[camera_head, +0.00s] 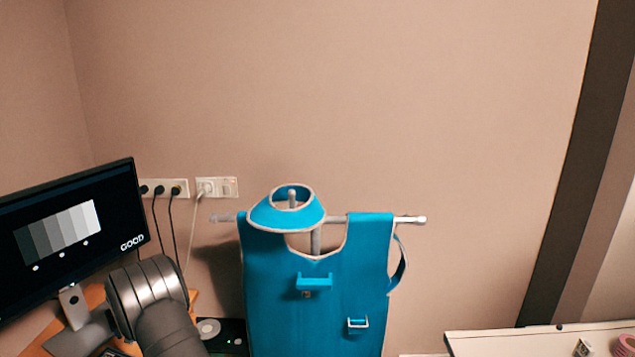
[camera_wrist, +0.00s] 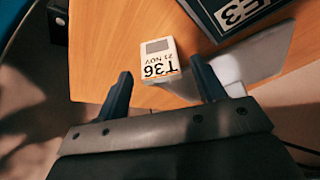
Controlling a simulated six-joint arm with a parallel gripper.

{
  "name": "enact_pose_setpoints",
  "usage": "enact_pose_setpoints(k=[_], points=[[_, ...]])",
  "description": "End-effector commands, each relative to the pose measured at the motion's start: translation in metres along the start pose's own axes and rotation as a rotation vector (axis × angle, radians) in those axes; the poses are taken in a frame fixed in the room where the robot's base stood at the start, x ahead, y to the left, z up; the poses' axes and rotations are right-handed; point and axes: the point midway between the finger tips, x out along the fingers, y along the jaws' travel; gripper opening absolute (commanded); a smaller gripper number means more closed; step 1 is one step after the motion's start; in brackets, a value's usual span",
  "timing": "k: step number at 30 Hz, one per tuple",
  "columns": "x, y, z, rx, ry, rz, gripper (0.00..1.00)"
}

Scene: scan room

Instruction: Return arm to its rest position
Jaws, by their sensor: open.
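My gripper (camera_wrist: 165,92) shows in the wrist view with its two dark fingers spread apart, open. Between and just beyond the fingertips, a small white tag-like block (camera_wrist: 160,60) marked "T36 21 NOV" lies on the wooden desk (camera_wrist: 110,40). I see nothing held between the fingers. In the head view only a metallic part of my arm (camera_head: 148,295) shows at the lower left, in front of the desk; the gripper itself is out of that view.
A monitor (camera_head: 70,235) reading "GOOD" stands on the desk at left. A blue apron (camera_head: 320,285) and collar (camera_head: 287,212) hang on a rail. A white table (camera_head: 480,342) is at lower right.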

Motion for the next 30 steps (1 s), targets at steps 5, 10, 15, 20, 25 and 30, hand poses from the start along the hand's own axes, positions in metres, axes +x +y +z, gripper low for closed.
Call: enact_pose_setpoints(k=[5, 10, 15, 20, 25, 30], points=[[-0.032, 0.0, 0.0, 0.0, 0.0, 0.0, 0.63], [-0.061, 0.0, 0.0, 0.0, -0.001, 0.001, 0.63], [-0.084, 0.0, 0.002, 0.0, -0.005, 0.001, 0.63], [-0.049, 0.0, 0.002, 0.0, -0.007, 0.0, 0.63], [-0.02, 0.0, 0.002, 0.0, -0.005, 0.0, 0.63], [0.009, 0.0, 0.002, 0.0, -0.004, 0.0, 0.63]])
